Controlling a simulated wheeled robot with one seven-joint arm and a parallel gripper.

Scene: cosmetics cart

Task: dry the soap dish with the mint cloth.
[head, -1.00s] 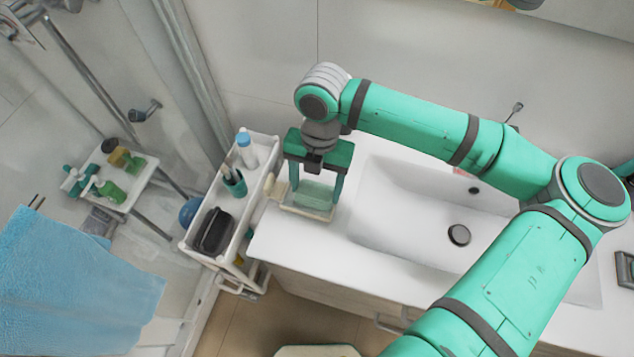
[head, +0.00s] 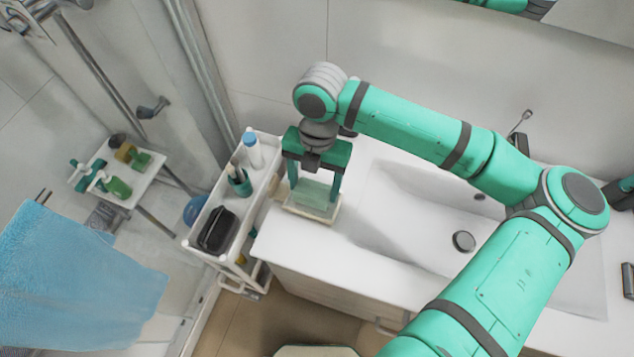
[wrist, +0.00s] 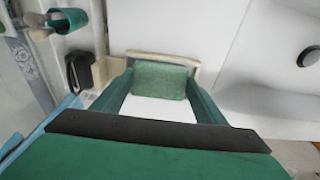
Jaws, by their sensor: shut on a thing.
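My gripper (head: 314,190) points down at the left end of the washbasin counter, with the mint cloth (head: 317,203) shut between its two fingers. The cloth is a pale green folded piece in the head view and a darker green pad (wrist: 160,82) in the wrist view. The cream soap dish (head: 309,216) is a shallow rectangular tray on the counter, right under the cloth. Its far rim (wrist: 163,57) shows beyond the cloth in the wrist view. The cloth hides most of the dish's inside, and I cannot tell whether they touch.
A white cart (head: 254,198) stands close on the left, with a teal cup (head: 240,184), a blue-capped bottle (head: 252,152) and a black case (head: 216,231). The white basin (head: 410,225) lies to the right. A blue towel (head: 75,280) hangs at the far left.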

